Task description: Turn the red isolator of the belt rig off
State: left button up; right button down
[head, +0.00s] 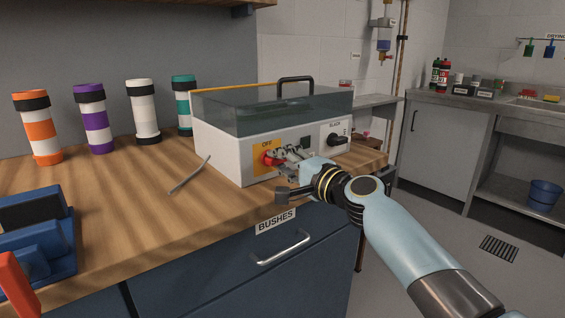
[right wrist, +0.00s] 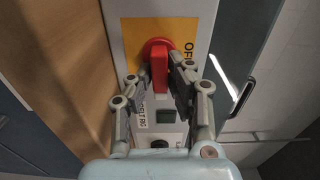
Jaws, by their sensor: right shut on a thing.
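The belt rig (head: 222,149) is a pale box with a clear dark-tinted cover on the wooden bench in the head view. Its red isolator (head: 267,159) sits on a yellow plate, which has OFF printed at its top; my fingers partly cover it. In the right wrist view the isolator's red handle (right wrist: 159,70) points toward my gripper, which is sideways to the right along the rig's front. My right gripper (head: 277,155) is shut on the handle, one finger on each side (right wrist: 156,84). My left gripper is out of view.
A black knob (head: 338,140) and a dark square button (head: 306,143) lie right of the isolator. Several banded tubes (head: 91,118) stand behind left. A thin grey strip (head: 190,175) lies on the bench. Blue equipment (head: 38,240) is at front left.

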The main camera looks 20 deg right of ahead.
jog(key=n+b, duration=0.4)
jog(key=n, duration=0.2)
jog(key=shift+a, duration=0.1)
jog(key=n+b, duration=0.1)
jog(key=n, duration=0.1)
jog(key=n+b, duration=0.3)
jog(key=n, duration=0.1)
jog(key=shift+s+a+r+n, duration=0.15)
jog(key=shift+a+r+n, duration=0.15)
jog(key=shift+a+n+b, duration=0.15)
jog(key=shift+n+b, duration=0.75)
jog(key=shift+n, duration=0.3)
jog(key=shift+r+n, duration=0.1)
jog(key=shift+n, duration=0.3)
jog(key=shift+s+n+b, duration=0.1)
jog(key=shift+n+b, duration=0.3)
jog(key=shift+n, duration=0.1)
jog(key=shift+a+r+n, duration=0.1)
jog(key=shift+n, duration=0.4)
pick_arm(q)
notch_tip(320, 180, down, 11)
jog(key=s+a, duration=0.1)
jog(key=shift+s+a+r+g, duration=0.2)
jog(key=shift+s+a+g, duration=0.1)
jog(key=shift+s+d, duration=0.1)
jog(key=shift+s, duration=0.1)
